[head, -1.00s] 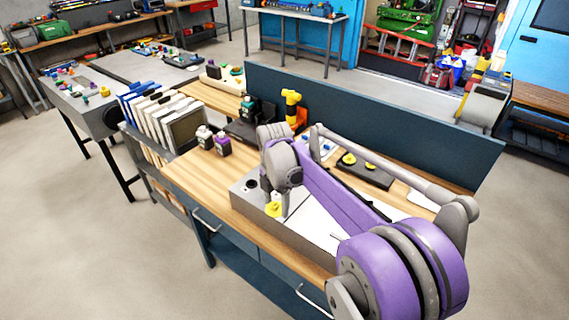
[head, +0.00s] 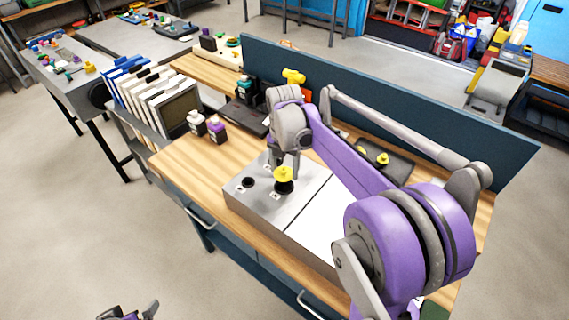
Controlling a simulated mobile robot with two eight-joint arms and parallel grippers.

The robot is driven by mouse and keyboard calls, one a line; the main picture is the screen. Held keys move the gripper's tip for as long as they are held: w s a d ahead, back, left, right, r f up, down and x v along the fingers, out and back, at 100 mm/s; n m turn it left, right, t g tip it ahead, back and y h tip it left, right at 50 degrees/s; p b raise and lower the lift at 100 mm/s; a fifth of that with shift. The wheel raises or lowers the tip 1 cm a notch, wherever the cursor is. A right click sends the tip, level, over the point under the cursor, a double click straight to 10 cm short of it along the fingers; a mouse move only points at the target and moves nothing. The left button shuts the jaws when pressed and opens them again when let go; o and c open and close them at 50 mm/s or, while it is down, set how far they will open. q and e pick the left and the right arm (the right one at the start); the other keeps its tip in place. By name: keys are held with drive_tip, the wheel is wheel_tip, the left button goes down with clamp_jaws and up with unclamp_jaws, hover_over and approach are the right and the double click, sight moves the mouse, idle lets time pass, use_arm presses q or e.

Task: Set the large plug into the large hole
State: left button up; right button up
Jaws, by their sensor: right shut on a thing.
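The large plug (head: 284,173) is a yellow piece with a small knob on top. It is directly over a round black hole (head: 283,187) in the top of the grey box (head: 240,205) on the bench. I cannot tell how deep it sits. My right gripper (head: 274,163) reaches down from the purple arm and is shut on the plug, its fingers partly hidden by it. A smaller black hole (head: 248,182) lies to the left in the same box top. My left gripper (head: 130,312) is cut off by the bottom edge of the picture.
A dark tray with yellow-topped pieces (head: 383,158) lies behind my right arm. Two small bottles (head: 217,129) and a rack of white panels (head: 160,98) stand at the left. A blue panel (head: 400,115) borders the back. The front-left wood is clear.

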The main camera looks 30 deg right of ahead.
sight(285, 177)
drive_tip(key=shift+f+b, duration=0.75)
drive_tip(key=shift+f, duration=1.45)
use_arm(q)
drive_tip(key=shift+s+f, duration=0.4)
drive_tip(key=shift+f, duration=0.25)
drive_tip(key=shift+s+f, duration=0.35)
drive_tip(key=shift+f, duration=0.25)
drive_tip(key=shift+w, duration=0.1)
drive_tip(key=shift+f, duration=0.15)
use_arm(e)
drive_tip(key=shift+d, duration=0.1)
use_arm(q)
drive_tip(key=shift+f, duration=0.2)
use_arm(e)
drive_tip(key=shift+f, duration=0.15)
use_arm(q)
drive_tip(key=shift+r, duration=0.2)
use_arm(e)
drive_tip(key=shift+r, duration=0.85)
use_arm(q)
drive_tip(key=shift+r, duration=0.35)
drive_tip(key=shift+s+f+b, duration=0.3)
drive_tip(key=shift+f+b, duration=0.05)
drive_tip(key=shift+f, duration=0.4)
use_arm(e)
drive_tip(key=shift+f, duration=0.85)
